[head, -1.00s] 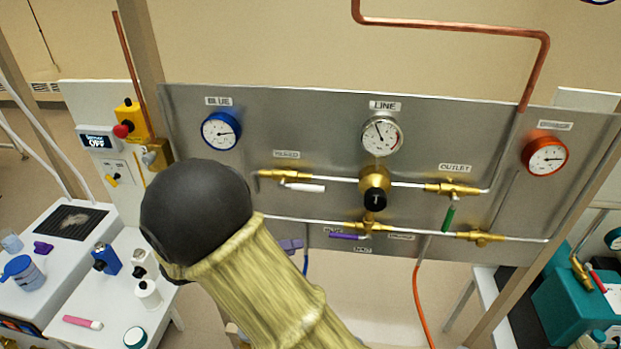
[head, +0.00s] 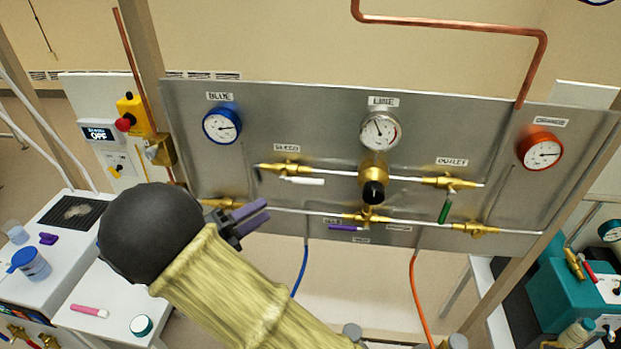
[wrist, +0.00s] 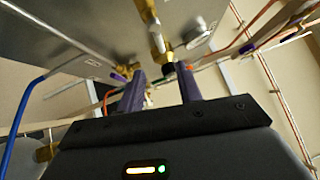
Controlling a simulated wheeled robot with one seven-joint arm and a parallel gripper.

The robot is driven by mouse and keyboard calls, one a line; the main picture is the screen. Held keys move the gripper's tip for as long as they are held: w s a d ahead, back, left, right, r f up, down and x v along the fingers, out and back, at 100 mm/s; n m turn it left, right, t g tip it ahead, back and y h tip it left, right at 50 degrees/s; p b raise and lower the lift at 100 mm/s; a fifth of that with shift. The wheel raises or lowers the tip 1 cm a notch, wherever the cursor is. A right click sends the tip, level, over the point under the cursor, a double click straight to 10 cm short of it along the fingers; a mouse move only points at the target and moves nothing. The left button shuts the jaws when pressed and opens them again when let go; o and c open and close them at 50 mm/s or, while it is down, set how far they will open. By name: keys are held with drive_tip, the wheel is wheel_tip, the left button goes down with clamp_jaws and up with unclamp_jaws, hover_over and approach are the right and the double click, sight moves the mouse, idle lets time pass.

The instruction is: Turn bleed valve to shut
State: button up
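The bleed valve is a brass body (head: 285,168) under the BLEED label (head: 287,148), on the left of the metal panel. Its white lever (head: 303,181) lies nearly level, just below and roughly along the pipe. My gripper (head: 262,211) is below and left of the lever, apart from it, with its purple-grey fingers pointing right. In the wrist view the two fingers of my gripper (wrist: 160,78) stand apart with a gap between them. I see nothing clearly held. I cannot surely pick out the white lever in the wrist view.
Nearby on the panel (head: 230,160) are a black regulator knob (head: 373,192), a green outlet lever (head: 444,211) and a purple lever (head: 346,228). A lower pipe runs close to my gripper. Blue (head: 299,272) and orange (head: 418,300) hoses hang below.

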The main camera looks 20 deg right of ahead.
sight(311, 182)
drive_tip(key=p+x, duration=0.4)
drive_tip(key=x, duration=1)
drive_tip(key=shift+d, duration=0.1)
clamp_jaws()
